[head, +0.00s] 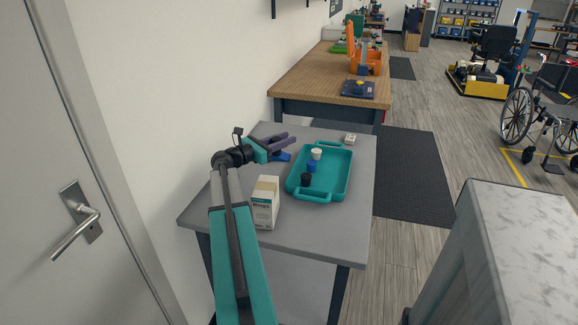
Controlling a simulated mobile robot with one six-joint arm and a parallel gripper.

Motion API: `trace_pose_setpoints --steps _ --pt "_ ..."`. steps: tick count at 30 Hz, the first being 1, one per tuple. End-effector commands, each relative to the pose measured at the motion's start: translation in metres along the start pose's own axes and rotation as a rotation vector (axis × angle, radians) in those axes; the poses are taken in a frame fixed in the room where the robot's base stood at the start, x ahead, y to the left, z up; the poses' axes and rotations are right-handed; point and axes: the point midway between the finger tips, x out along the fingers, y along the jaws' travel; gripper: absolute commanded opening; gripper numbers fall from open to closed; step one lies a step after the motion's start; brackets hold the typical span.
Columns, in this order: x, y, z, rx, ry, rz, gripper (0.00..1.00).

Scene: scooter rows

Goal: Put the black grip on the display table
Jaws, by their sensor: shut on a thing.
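My gripper (280,143) is over the back left of a grey table (240,223), left of a teal tray (323,197). Its jaws are shut on a dark, long thing that blends with the dark fingers. I cannot tell its outline, or whether it is the black grip. A small blue thing (283,156) shows just below the fingers, and I cannot tell whether they touch. In the tray stand a small black cylinder (306,179), a blue one (311,166) and a white one (316,154). Which table is the display table is not marked.
A white box (265,204) stands at the front of the grey table, and a small white item (350,139) lies behind the tray. A wooden workbench (310,82) holds an orange bin (368,65). A grey cabinet (510,235) stands right. The mat (412,170) is clear.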

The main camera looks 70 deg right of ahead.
Motion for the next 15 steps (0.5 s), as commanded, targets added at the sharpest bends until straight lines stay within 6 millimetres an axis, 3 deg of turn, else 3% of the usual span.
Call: trace_pose_setpoints --steps 9,15 --pt "-0.002 0.002 -0.041 -0.002 0.000 0.003 0.05" --pt "-0.002 0.003 -0.055 0.000 0.000 0.003 0.05"
